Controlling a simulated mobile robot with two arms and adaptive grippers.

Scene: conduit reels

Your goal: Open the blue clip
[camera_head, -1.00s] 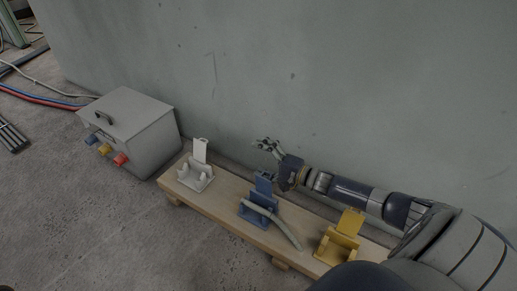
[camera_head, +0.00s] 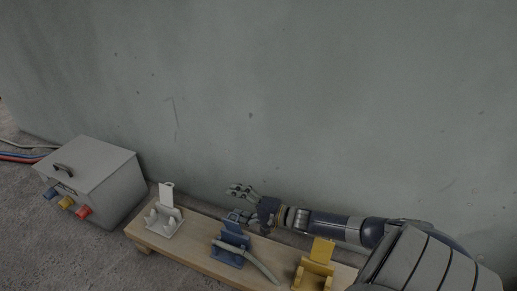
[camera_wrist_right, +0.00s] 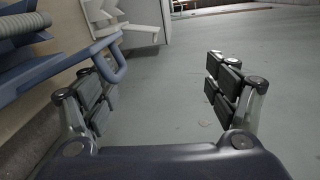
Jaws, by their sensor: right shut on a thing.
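The blue clip (camera_head: 227,256) stands on the wooden board with its lid raised. A grey conduit (camera_head: 262,267) runs through it toward the lower right. My right gripper (camera_head: 239,190) is just behind and above the lid, in front of the wall. In the right wrist view the blue clip's loop (camera_wrist_right: 118,62) lies against the left finger of my right gripper (camera_wrist_right: 165,85). The jaws are held on the clip, though the fingers look well apart. The far side of the contact is hidden. My left gripper is not in view.
A white clip (camera_head: 164,219) stands left on the board (camera_head: 196,253), and a yellow clip (camera_head: 315,272) stands right. A grey box (camera_head: 98,178) with blue, yellow and red connectors is further left. The wall (camera_head: 270,100) rises close behind the board.

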